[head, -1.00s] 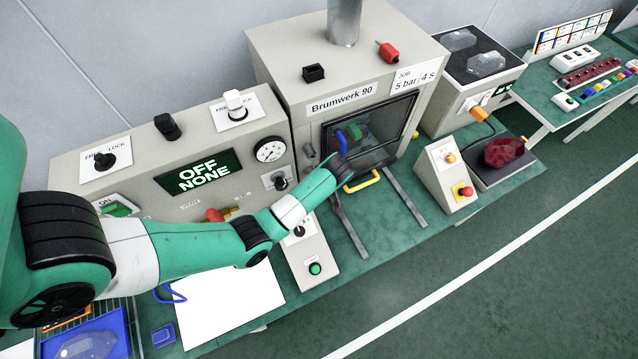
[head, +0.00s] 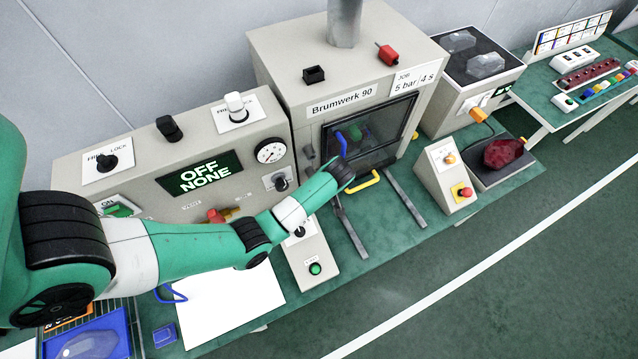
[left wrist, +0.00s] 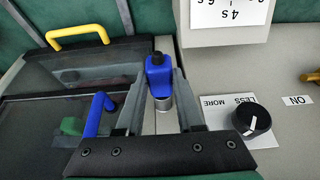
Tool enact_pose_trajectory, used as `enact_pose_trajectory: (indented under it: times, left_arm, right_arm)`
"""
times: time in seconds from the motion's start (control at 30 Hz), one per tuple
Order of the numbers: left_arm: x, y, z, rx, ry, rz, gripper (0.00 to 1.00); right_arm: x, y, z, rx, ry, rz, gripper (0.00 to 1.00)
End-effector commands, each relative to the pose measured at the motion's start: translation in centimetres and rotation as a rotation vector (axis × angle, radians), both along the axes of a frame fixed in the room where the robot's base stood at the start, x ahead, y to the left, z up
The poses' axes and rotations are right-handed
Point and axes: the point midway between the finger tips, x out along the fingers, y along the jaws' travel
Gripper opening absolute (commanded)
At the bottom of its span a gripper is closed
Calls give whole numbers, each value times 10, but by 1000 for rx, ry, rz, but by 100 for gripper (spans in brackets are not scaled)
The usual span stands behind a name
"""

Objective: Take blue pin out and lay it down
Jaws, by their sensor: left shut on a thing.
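The blue pin (left wrist: 158,79) is between the two fingers of my left gripper (left wrist: 160,72) in the left wrist view. It has a blue body, a black end and a silvery cylinder showing below it. I cannot tell whether its silvery part is still in a hole. In the head view my left gripper (head: 343,173) is in front of the oven's lower left door corner, and the pin is hidden there. My right gripper is not in view.
The oven door (head: 375,140) has a dark window, a blue angled handle (head: 342,143) and a yellow handle (head: 363,182). Two metal rails (head: 405,197) lie in front. A white sheet (head: 225,305) covers bench left of the button box (head: 305,250). A blue tray (head: 125,335) is front left.

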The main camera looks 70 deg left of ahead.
Motion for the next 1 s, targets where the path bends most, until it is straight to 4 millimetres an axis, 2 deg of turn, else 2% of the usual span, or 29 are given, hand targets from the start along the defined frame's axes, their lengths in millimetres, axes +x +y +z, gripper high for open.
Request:
enact_pose_trajectory:
  times: [0.6,1.0]
  left_arm:
    - [1,-22,1,-1,0,-1,0]
    - [2,-24,1,-1,0,-1,0]
  right_arm:
    - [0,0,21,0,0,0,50]
    - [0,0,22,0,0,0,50]
